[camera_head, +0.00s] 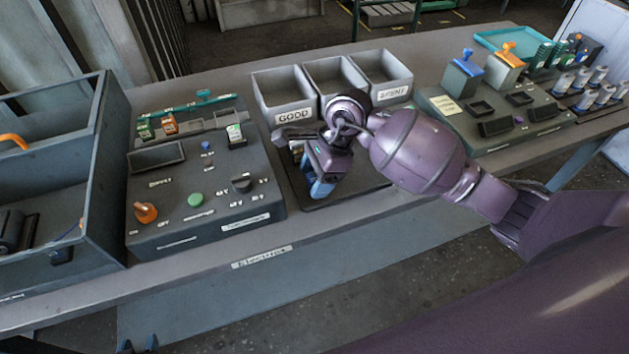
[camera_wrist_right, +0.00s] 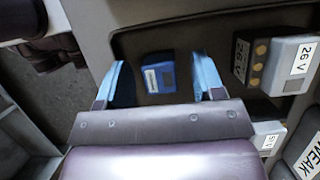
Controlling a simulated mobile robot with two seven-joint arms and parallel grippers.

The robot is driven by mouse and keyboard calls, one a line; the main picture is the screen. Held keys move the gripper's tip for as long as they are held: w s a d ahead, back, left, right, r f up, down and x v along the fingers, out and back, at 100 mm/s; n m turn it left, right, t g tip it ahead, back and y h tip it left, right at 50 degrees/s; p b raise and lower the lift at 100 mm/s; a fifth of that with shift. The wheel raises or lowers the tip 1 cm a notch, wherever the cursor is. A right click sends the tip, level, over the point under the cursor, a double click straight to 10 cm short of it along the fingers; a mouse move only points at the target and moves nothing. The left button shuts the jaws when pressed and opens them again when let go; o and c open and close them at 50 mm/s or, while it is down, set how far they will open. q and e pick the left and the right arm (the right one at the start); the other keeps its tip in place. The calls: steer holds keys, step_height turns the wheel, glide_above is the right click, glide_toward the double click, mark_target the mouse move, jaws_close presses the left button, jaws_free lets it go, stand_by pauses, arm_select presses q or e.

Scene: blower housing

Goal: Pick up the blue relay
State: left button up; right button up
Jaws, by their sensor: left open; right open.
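The blue relay (camera_wrist_right: 158,76), a small blue block with a pale label, lies on a dark mat (camera_wrist_right: 204,44) in the right wrist view. My right gripper (camera_wrist_right: 163,80) is open, with its light-blue fingers on either side of the relay. In the head view my right gripper (camera_head: 321,187) points down over the dark mat (camera_head: 345,196) in front of the bins and hides the relay. My left gripper (camera_head: 138,346) shows only its open fingertips at the bottom edge, in front of the bench.
Grey labelled bins (camera_head: 285,92) stand behind the mat. A test panel (camera_head: 200,180) with knobs and small relays is to the left, beside an open dark box (camera_head: 55,190). Another panel (camera_head: 500,115) stands right. A grey 26 V block (camera_wrist_right: 275,62) lies near the relay.

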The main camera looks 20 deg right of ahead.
steer(key=shift+a+f, duration=0.1)
steer(key=shift+f, duration=0.1)
steer(key=c, duration=0.8)
steer(key=shift+c, duration=0.2)
steer(key=shift+r, duration=0.15)
